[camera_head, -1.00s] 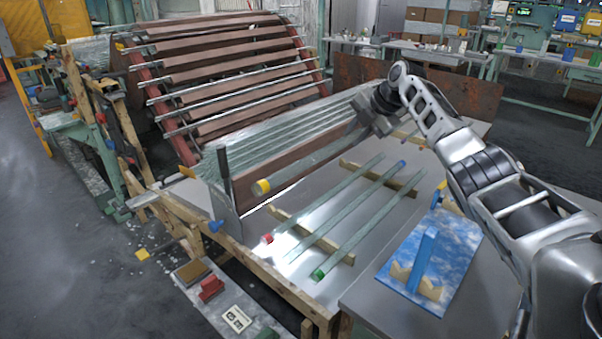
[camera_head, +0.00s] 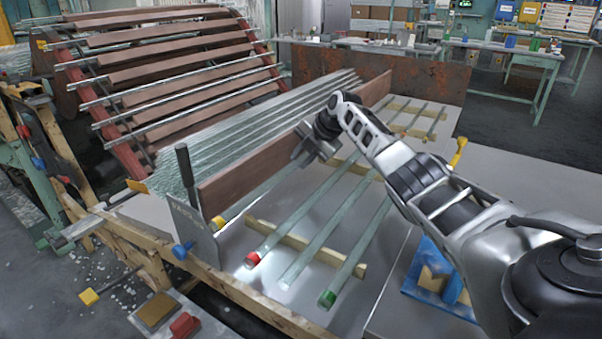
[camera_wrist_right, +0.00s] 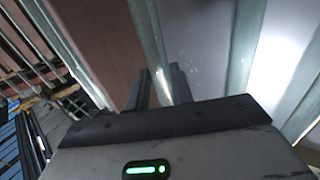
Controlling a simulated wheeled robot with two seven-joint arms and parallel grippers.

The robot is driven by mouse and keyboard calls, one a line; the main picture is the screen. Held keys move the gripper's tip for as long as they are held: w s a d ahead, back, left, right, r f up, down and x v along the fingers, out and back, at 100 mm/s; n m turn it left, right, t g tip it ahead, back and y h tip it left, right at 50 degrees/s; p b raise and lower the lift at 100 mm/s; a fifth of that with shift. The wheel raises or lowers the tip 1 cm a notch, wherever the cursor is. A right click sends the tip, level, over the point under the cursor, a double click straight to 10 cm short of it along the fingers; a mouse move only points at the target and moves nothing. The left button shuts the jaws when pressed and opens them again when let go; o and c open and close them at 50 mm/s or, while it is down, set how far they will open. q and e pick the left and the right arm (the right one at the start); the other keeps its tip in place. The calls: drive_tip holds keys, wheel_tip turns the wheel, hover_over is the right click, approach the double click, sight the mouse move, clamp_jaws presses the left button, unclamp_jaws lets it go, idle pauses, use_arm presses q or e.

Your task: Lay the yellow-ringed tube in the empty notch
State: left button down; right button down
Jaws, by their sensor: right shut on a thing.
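The yellow-ringed tube (camera_head: 262,190) slants low beside the reddish-brown board, its yellow end (camera_head: 219,222) toward the front left. My right gripper (camera_head: 304,158) is shut on it near its visible far part. In the right wrist view the tube (camera_wrist_right: 147,35) runs between my fingers (camera_wrist_right: 165,88). The front notched wooden rail (camera_head: 290,238) and a back rail (camera_head: 350,168) carry a red-ended tube (camera_head: 290,220), a middle tube (camera_head: 320,240) and a green-ended tube (camera_head: 360,250). I cannot tell whether the held tube touches a rail. The empty notch is not clear. My left gripper is out of view.
The brown board (camera_head: 255,165) stands close along the held tube's left side. A metal end plate (camera_head: 190,228) with a dark upright post (camera_head: 187,175) is near the yellow end. A blue mat with a wooden block (camera_head: 432,280) lies at the right.

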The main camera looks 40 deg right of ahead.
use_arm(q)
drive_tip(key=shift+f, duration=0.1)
use_arm(e)
drive_tip(key=shift+f, duration=2)
drive_tip(key=shift+f+b, duration=0.45)
drive_tip(key=shift+b, duration=0.25)
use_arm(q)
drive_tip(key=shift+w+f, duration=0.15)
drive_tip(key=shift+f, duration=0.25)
use_arm(e)
drive_tip(key=shift+f, duration=0.1)
use_arm(q)
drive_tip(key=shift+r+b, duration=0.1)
drive_tip(key=shift+b, duration=0.2)
use_arm(e)
drive_tip(key=shift+f, duration=0.1)
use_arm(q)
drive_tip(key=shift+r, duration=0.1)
use_arm(e)
drive_tip(key=c, duration=1.2)
unclamp_jaws()
